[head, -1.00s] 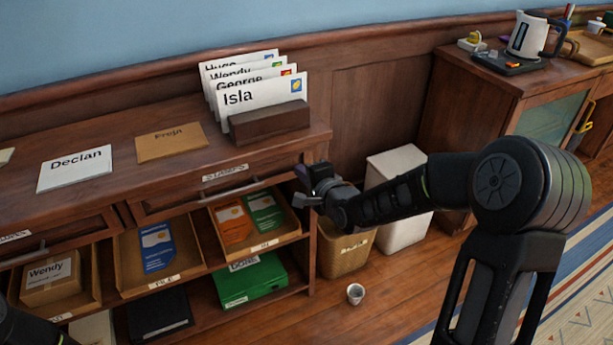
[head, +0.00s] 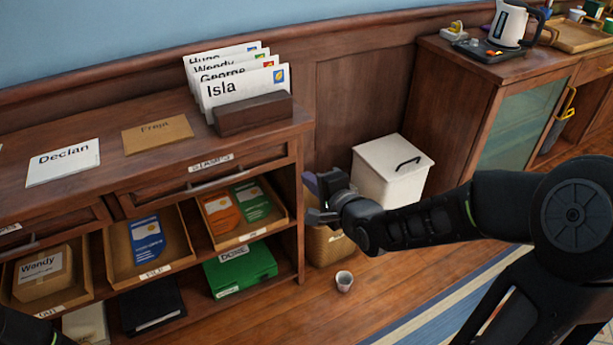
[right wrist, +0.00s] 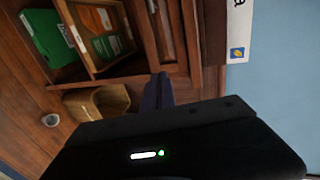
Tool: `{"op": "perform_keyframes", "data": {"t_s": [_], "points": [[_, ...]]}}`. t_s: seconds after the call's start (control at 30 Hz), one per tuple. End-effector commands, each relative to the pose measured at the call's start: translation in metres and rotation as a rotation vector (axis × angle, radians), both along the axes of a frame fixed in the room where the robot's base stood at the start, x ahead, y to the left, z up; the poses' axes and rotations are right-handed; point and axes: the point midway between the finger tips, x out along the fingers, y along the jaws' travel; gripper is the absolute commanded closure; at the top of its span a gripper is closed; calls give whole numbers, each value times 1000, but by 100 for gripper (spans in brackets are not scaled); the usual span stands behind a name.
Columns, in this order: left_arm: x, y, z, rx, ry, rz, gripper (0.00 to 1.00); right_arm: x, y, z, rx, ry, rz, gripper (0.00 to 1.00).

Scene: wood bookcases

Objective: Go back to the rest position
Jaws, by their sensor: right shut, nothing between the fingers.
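My right gripper (head: 316,196) is in front of the bookcase's right end, above the brown waste bin (head: 325,243). It is shut with nothing in it. In the right wrist view its dark fingers (right wrist: 158,92) point toward the bookcase and are together. My right arm comes in from the right edge of the head view. A dark part of my left arm shows at the bottom left corner of the head view; its gripper is not visible.
The bookcase top (head: 100,200) holds envelopes and a letter rack (head: 252,114). Trays (head: 150,270) and a green box (head: 240,269) fill its shelves. A white lidded bin (head: 392,172) and small cup (head: 344,281) stand on the floor. A cabinet (head: 450,110) is behind.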

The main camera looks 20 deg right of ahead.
Motion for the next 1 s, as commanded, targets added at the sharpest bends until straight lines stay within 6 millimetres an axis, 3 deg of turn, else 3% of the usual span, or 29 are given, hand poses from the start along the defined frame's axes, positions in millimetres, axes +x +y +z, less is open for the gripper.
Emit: {"op": "perform_keyframes", "data": {"t_s": [0.47, 0.73, 0.77, 0.87, 1.0], "points": [[0, 0, 0, 0, 0, 0, 100, 0, 0, 0, -12, -1, 4, 100], [0, 0, 0, 0, 0, 0, 100, -3, -3, -12, -297, 30, 87, 100], [0, 0, 0, 0, 0, 0, 100, -4, -3, -19, -347, 46, 106, 100], [0, 0, 0, 0, 0, 0, 100, -12, 9, -64, -515, 143, 220, 100], [0, 0, 0, 0, 0, 0, 100, -43, 51, -160, -705, 317, 491, 100]]}}
